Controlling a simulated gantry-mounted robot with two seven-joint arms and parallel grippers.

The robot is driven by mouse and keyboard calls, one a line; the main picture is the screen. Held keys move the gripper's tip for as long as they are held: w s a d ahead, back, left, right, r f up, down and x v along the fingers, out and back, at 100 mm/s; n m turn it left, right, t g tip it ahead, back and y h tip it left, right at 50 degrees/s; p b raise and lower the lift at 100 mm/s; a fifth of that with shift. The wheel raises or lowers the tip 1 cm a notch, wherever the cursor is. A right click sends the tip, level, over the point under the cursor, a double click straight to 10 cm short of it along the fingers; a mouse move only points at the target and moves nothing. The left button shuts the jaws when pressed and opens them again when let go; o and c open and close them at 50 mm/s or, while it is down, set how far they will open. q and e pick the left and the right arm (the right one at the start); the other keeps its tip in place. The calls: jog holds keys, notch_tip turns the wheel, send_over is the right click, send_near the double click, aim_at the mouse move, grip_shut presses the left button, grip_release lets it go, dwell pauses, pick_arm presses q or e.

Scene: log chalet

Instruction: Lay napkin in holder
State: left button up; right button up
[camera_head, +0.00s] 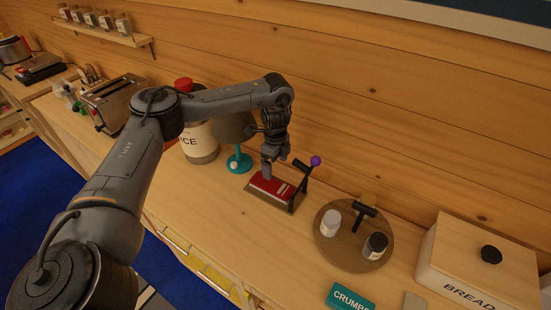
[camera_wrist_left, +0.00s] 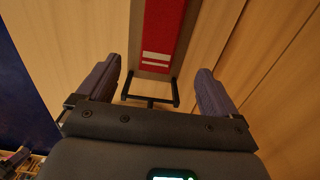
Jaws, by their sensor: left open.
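The red napkin (camera_head: 270,186) with pale stripes lies flat on the base of the napkin holder (camera_head: 291,206). My left gripper (camera_head: 268,172) is open and points down over the holder, partly covering the napkin. In the left wrist view, the napkin (camera_wrist_left: 162,30) runs ahead between the spread fingers of the gripper (camera_wrist_left: 155,82), with nothing between the fingertips. The holder's black bar (camera_wrist_left: 150,99) crosses near the napkin's close end. My right gripper does not show.
A teal-footed lamp (camera_head: 240,162) and a red-topped canister (camera_head: 201,145) stand left of the holder. A round board (camera_head: 350,255) with two shakers is to the right, then a bread box (camera_head: 470,265). The log wall rises close behind.

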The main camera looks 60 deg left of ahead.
pick_arm(q)
jog(key=shift+r, duration=1.05)
